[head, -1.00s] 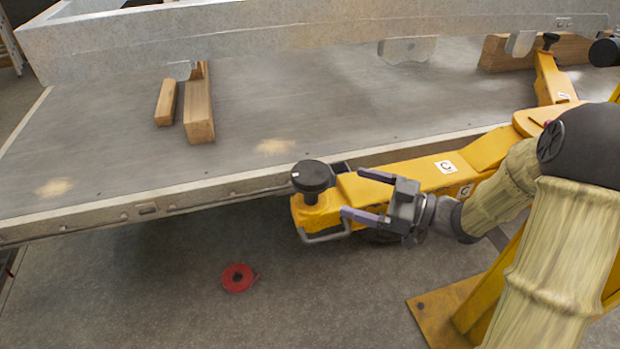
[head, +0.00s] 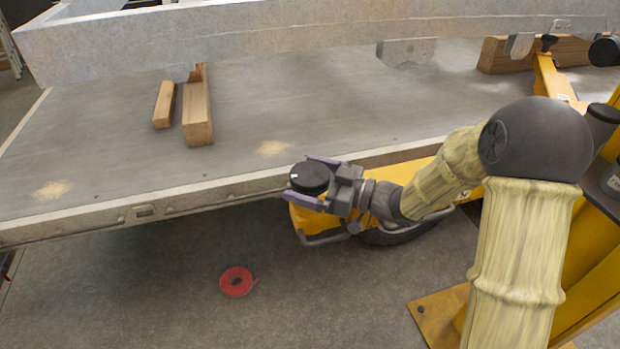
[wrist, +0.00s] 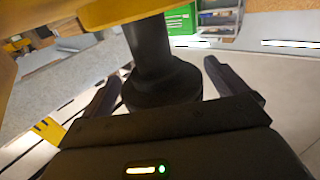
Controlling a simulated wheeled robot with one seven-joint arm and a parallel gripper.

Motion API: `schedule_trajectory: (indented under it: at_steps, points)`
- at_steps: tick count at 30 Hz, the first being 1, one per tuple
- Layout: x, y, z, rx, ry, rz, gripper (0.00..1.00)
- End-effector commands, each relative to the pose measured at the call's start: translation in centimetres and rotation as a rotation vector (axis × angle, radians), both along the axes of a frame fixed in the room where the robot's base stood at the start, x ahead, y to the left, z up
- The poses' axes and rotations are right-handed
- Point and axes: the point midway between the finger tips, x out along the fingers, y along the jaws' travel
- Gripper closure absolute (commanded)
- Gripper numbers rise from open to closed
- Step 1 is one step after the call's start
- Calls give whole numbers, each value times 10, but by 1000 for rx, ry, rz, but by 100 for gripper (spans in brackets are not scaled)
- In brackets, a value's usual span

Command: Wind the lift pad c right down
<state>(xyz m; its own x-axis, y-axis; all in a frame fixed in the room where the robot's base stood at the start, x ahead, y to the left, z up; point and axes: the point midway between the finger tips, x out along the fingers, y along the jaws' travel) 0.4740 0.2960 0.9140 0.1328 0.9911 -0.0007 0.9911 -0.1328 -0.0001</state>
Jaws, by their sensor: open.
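Lift pad c (head: 310,177) is a round black pad on a stem at the end of a yellow lift arm (head: 315,222), beside the deck edge. My gripper (head: 297,176) is open, with one finger on each side of the pad. The wrist view shows the black pad (wrist: 160,88) and its stem between the spread fingers (wrist: 162,72). There are gaps beside the pad there, and I see no firm contact. My own arm hides most of the lift arm and its C label.
The grey deck (head: 110,140) carries wooden blocks (head: 197,112) under a pale metal frame (head: 250,45). A bent metal handle (head: 325,238) sits below the pad. Another lift arm (head: 550,78) stands at the back right.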

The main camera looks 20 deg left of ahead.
Motion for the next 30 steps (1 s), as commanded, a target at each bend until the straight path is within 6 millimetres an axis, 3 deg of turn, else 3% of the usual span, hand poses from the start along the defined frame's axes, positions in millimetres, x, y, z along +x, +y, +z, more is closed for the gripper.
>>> schedule_trajectory:
  at_steps: [1, 8, 20, 30]
  points:
    - [0, 0, 0, 0, 0, 1, 4]
    - [0, 0, 0, 0, 0, 0, 47]
    - [0, -1, -1, 1, 1, -40, 47]
    - [0, -1, -2, 0, 1, -207, 47]
